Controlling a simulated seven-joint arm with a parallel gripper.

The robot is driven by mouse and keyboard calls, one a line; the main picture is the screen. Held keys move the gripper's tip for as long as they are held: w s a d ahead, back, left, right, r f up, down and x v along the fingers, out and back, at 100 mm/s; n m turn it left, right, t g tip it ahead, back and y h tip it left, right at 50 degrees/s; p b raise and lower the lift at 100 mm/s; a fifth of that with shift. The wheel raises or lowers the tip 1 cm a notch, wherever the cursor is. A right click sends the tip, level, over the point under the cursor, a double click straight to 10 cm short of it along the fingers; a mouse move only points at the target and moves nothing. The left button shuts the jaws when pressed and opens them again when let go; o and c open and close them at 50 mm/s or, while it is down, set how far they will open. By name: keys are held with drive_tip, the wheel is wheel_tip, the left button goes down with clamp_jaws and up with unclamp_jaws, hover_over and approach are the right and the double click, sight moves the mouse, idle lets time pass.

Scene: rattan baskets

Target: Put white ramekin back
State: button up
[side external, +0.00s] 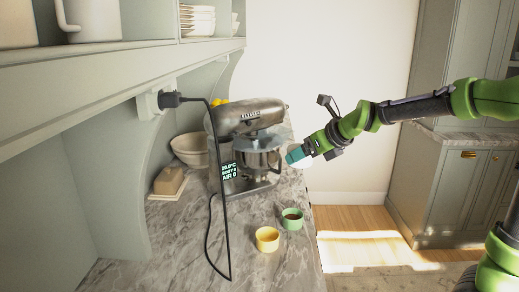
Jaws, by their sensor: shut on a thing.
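My gripper (304,150) is in the air just right of the stand mixer's bowl, above the counter's right edge. It is shut on a small pale, bluish-white thing (294,155), which looks like the white ramekin and is tilted at the fingertips. Its far side and inside are hard to make out. A yellow ramekin (267,239) and a green ramekin (292,219) with dark contents stand upright on the counter below, side by side.
A silver stand mixer (245,118) stands close left of my gripper. A black cord (221,170) loops down onto the marble counter (180,245). A pale bowl (189,149) and a butter dish (168,182) sit behind. Shelves (120,75) hang overhead at the left.

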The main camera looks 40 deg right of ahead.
sight(303, 164)
drive_tip(key=shift+n+y, duration=0.4)
drive_tip(key=f, duration=0.1)
drive_tip(key=a+f, duration=0.2)
drive_tip(key=shift+w+f, duration=0.25)
drive_tip(key=shift+f, duration=0.05)
drive_tip(key=w+a+f+n+g+y, duration=0.1)
drive_tip(key=w+f+n+y, duration=0.1)
drive_tip(key=w+f, duration=0.6)
drive_tip(key=w+a+f+n+y, duration=0.2)
drive_tip(key=w+f, duration=0.3)
drive_tip(key=w, duration=0.4)
drive_tip(key=shift+n, duration=0.3)
drive_tip(key=f, duration=1)
drive_tip(key=shift+w+d, duration=0.15)
drive_tip(key=shift+w, duration=0.05)
drive_tip(key=shift+f, duration=0.15)
drive_tip(key=o, duration=1)
drive_tip(key=shift+f, duration=0.1)
